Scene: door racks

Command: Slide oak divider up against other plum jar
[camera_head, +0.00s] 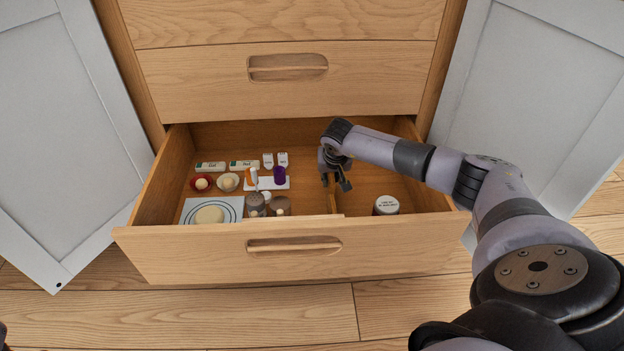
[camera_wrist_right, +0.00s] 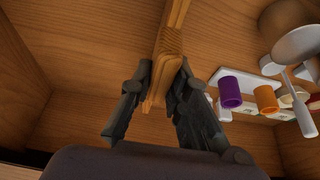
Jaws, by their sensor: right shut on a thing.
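The oak divider (camera_head: 333,203) stands in the open drawer, running front to back, right of the group of small items. My right gripper (camera_head: 342,184) is over it. In the right wrist view my right gripper (camera_wrist_right: 155,98) is shut on the divider (camera_wrist_right: 172,40), one finger on each side. A jar with a white, printed lid (camera_head: 386,204) stands apart, right of the divider; its print is too small to read. A purple cylinder (camera_head: 280,175) stands on a white tray left of the divider and also shows in the wrist view (camera_wrist_right: 231,92).
Left of the divider are two brownish jars (camera_head: 255,204), (camera_head: 281,206), small bowls (camera_head: 228,182), white boxes (camera_head: 244,164) and a plate on a mat (camera_head: 209,214). The drawer front (camera_head: 290,250) and side walls bound the space. Drawer floor shows bare between divider and white-lidded jar.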

